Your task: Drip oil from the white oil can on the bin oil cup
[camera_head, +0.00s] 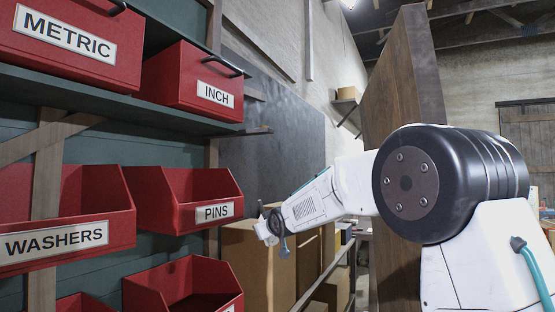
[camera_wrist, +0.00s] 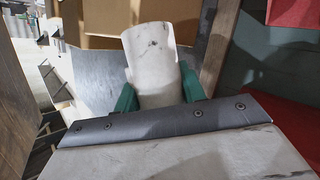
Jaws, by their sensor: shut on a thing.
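My gripper (camera_wrist: 158,92) has its two green fingers on either side of a worn white cylinder, which I take to be the white oil can (camera_wrist: 150,52). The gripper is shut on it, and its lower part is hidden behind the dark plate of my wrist. In the head view my gripper (camera_head: 277,236) is small, at the end of my white arm, just right of the PINS bin. The can's spout cannot be made out. I cannot pick out the bin oil cup in either view.
Red bins stand on dark green shelves at left: METRIC (camera_head: 60,38), INCH (camera_head: 180,82), WASHERS (camera_head: 100,212) and PINS (camera_head: 172,192). Cardboard boxes (camera_head: 240,260) stand behind my gripper. A tall wooden panel (camera_head: 392,90) rises behind my arm.

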